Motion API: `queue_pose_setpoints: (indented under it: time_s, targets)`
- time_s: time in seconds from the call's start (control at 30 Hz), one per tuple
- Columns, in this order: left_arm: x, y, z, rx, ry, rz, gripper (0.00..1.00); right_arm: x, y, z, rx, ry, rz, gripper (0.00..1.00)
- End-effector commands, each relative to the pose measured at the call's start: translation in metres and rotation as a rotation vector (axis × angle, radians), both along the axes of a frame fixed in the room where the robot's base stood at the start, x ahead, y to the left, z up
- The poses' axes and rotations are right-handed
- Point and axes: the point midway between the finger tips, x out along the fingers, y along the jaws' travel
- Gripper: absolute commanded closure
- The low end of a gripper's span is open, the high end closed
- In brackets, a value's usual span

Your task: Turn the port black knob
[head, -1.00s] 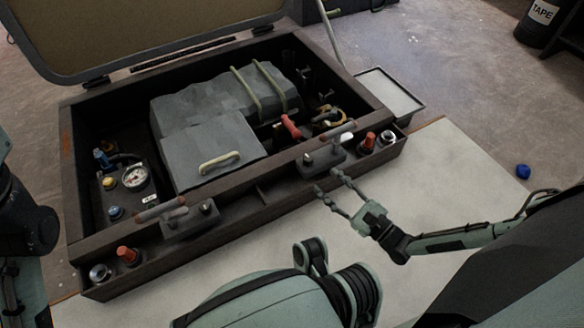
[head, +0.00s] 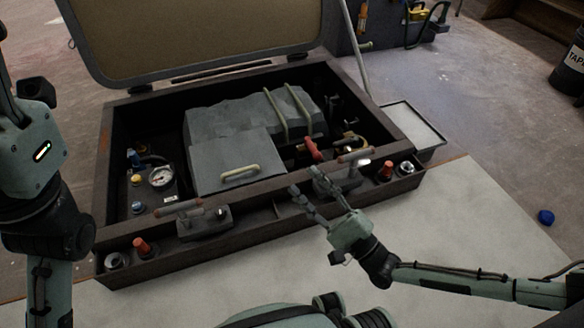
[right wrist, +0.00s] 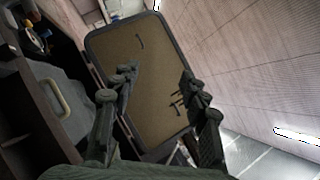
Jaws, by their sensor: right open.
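On the open dark wooden case's front ledge, a dark round knob with a silvery rim (head: 115,260) sits at the left end, beside an orange-red cap (head: 141,246). A similar round knob (head: 405,168) sits at the right end. Small dark knobs also show on the left lever bracket (head: 221,212) and the right lever bracket (head: 323,183). I cannot tell which is the port black knob. My right gripper (head: 306,190) is open and empty, in front of the right bracket. Its spread fingers show in the right wrist view (right wrist: 158,74). Only my left arm shows; its gripper is out of frame.
A grey engine cover (head: 225,160) fills the case (head: 250,234). The raised lid (head: 195,38) stands behind. A gauge (head: 161,177) and small fittings sit inside left. A shallow tray (head: 415,128) adjoins the right side.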

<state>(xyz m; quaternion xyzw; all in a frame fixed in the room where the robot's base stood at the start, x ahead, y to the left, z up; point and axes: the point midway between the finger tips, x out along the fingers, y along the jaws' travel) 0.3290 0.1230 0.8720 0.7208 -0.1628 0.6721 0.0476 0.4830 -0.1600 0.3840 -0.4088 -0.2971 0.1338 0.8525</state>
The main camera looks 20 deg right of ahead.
Motion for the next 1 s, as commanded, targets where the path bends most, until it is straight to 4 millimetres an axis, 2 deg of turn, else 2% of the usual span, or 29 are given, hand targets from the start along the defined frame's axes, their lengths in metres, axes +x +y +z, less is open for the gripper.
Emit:
queue_pose_setpoints:
  time_s: [0.3, 0.5, 0.7, 1.0]
  targets:
    - [0.000, 0.000, 0.000, 0.000, 0.000, 0.000, 0.56, 0.001, 0.031, 0.054, -0.115, -0.203, -0.055, 0.55]
    - [0.000, 0.000, 0.000, 0.000, 0.000, 0.000, 0.56, 0.000, 0.042, 0.077, -0.162, -0.288, -0.088, 0.55]
    - [0.000, 0.000, 0.000, 0.000, 0.000, 0.000, 0.56, 0.000, 0.045, 0.085, -0.181, -0.318, -0.100, 0.55]
    - [0.000, 0.000, 0.000, 0.000, 0.001, 0.000, 0.56, 0.001, 0.044, 0.084, -0.189, -0.322, -0.108, 0.55]
